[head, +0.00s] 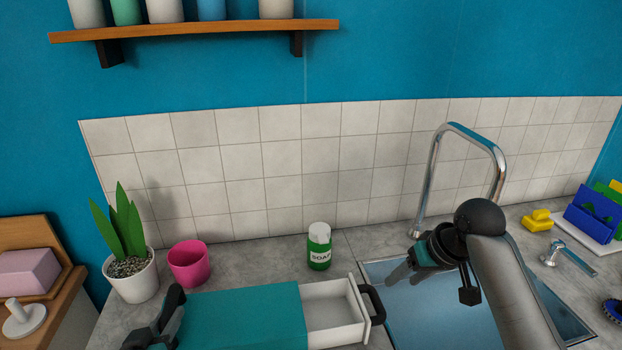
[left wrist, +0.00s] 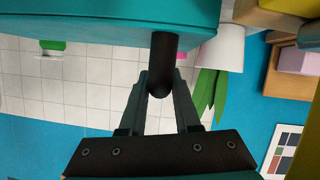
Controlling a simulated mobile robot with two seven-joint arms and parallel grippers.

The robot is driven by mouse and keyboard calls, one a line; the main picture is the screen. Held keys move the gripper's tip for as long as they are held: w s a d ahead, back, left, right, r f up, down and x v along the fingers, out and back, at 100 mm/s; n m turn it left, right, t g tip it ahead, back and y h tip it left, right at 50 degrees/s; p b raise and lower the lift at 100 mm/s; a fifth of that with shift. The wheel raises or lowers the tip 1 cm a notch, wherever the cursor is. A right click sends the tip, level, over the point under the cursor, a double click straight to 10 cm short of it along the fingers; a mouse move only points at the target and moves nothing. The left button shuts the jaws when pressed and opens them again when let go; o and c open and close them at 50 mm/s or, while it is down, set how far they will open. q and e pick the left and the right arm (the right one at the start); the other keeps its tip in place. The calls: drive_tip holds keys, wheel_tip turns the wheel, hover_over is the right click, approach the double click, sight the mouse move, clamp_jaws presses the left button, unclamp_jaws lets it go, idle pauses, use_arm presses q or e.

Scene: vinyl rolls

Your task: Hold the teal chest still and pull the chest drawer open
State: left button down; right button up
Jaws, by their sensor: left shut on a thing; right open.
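The teal chest (head: 243,318) lies on the counter at the bottom of the head view, and its teal underside or side (left wrist: 90,28) fills the top of the left wrist view. Its white drawer (head: 332,310) stands open to the right and looks empty. The dark drawer handle (head: 379,304) is at its right end. My left gripper (head: 167,326) is shut on a dark handle (left wrist: 162,60) at the chest's left end; its fingers (left wrist: 161,92) sit either side of the handle. My right gripper (head: 407,268) is open and empty above the sink, apart from the drawer handle.
A green soap bottle (head: 319,248) stands behind the drawer. A pink cup (head: 189,264) and a potted plant (head: 133,277) stand behind the chest to the left. The sink (head: 445,322) and tall faucet (head: 430,185) are on the right, with a yellow object (head: 538,221) beyond.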

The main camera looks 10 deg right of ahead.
use_arm(q)
drive_tip(key=shift+s+f+p, duration=0.1)
drive_tip(key=shift+f+p, duration=0.1)
drive_tip(key=shift+p, duration=0.1)
idle(0.5)
drive_tip(key=c, duration=1)
unclamp_jaws()
drive_tip(key=o, duration=0.5)
drive_tip(key=shift+r, duration=0.2)
drive_tip(key=shift+c, duration=0.2)
drive_tip(key=v, duration=1.2)
drive_tip(key=o, duration=0.5)
drive_tip(key=shift+r, duration=0.1)
